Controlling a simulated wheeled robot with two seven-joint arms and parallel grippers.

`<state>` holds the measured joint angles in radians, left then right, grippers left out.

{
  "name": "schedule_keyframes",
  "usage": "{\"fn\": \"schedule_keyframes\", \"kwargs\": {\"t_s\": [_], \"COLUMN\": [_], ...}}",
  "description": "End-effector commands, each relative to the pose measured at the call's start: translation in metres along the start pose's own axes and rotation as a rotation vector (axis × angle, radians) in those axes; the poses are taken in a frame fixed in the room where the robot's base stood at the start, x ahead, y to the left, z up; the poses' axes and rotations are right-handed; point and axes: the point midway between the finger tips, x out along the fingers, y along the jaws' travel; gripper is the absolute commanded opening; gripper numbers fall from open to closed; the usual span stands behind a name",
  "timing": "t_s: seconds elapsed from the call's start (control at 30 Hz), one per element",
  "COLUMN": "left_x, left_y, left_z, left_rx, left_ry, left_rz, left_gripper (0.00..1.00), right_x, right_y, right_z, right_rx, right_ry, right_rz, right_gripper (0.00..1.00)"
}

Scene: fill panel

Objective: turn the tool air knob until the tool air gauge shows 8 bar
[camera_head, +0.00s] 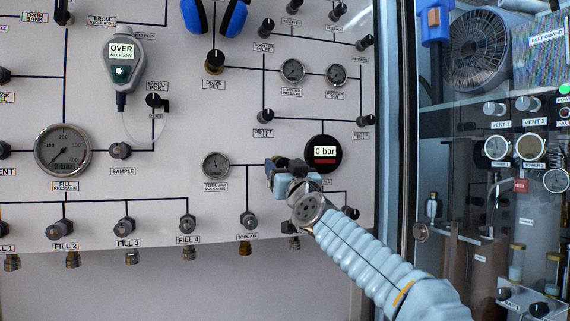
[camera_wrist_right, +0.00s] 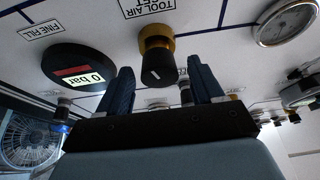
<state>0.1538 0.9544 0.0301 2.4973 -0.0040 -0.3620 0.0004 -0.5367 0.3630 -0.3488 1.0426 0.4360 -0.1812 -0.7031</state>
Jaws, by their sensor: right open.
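The tool air knob (camera_wrist_right: 158,66) is black with a brass base under a "TOOL AIR SET" label in the right wrist view. In the head view my gripper hides it. My right gripper (camera_wrist_right: 163,68) is open, its two dark fingers pointing toward the panel on either side of the knob in the picture; I cannot tell whether they touch it. The right gripper also shows in the head view (camera_head: 285,168). The tool air gauge (camera_head: 216,166) is a small round dial left of the gripper, its needle too small to read. A dial (camera_wrist_right: 285,20) shows at the wrist view's upper right. My left gripper is not in view.
A black round display (camera_head: 323,153) reading "0 bar" sits right beside the gripper. Several fill valves (camera_head: 126,226) line the panel's lower edge. A blue headset (camera_head: 230,15) hangs above. A glass-fronted cabinet (camera_head: 500,160) stands right of the panel edge.

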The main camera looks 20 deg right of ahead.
Motion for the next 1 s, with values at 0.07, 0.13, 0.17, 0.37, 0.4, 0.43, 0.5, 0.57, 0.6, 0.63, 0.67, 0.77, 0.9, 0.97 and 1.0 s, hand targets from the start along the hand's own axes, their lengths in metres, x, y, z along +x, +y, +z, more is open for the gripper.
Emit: {"fn": "schedule_keyframes", "kwargs": {"t_s": [0.07, 0.13, 0.17, 0.37, 0.4, 0.43, 0.5, 0.57, 0.6, 0.63, 0.67, 0.77, 0.9, 0.97, 1.0], "left_x": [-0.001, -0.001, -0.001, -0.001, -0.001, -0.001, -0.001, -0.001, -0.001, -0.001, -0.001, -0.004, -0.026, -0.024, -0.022], "left_y": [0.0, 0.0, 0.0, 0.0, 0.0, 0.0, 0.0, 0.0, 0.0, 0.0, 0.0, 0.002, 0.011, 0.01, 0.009], "left_z": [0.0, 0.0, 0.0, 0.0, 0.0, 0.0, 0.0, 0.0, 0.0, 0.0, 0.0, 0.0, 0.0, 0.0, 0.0], "left_rx": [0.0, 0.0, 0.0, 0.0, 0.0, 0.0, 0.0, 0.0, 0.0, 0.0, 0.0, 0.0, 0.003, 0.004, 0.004], "left_ry": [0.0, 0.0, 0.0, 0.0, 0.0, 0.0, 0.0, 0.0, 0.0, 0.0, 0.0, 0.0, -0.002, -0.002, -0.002], "left_rz": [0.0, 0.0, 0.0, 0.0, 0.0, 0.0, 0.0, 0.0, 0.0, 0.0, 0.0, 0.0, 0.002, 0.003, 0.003], "left_gripper": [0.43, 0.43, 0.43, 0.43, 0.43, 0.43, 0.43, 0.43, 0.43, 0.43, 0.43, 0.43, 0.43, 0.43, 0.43], "right_x": [0.003, 0.003, 0.003, 0.003, 0.002, 0.002, 0.002, 0.002, 0.002, 0.002, 0.002, 0.003, 0.006, 0.003, 0.003], "right_y": [0.0, 0.0, 0.0, 0.0, 0.0, 0.0, 0.0, 0.0, 0.0, 0.0, 0.0, 0.0, -0.002, -0.002, -0.003], "right_z": [0.0, 0.001, 0.001, 0.001, 0.001, 0.001, 0.001, 0.0, 0.0, 0.0, 0.0, -0.002, -0.008, -0.002, -0.001], "right_rx": [0.0, 0.0, 0.0, 0.0, 0.001, 0.001, 0.001, 0.001, 0.001, 0.001, 0.001, 0.013, 0.124, 0.196, 0.234], "right_ry": [-0.001, -0.001, -0.001, 0.0, 0.0, 0.0, 0.0, 0.0, 0.0, 0.0, 0.0, 0.0, -0.002, -0.001, 0.001], "right_rz": [0.0, 0.0, 0.0, 0.0, 0.0, 0.0, 0.0, 0.0, 0.0, 0.0, 0.0, 0.004, 0.048, 0.078, 0.093], "right_gripper": [0.66, 0.66, 0.66, 0.56, 0.5, 0.45, 0.34, 0.25, 0.19, 0.14, 0.11, 0.11, 0.11, 0.11, 0.11]}}
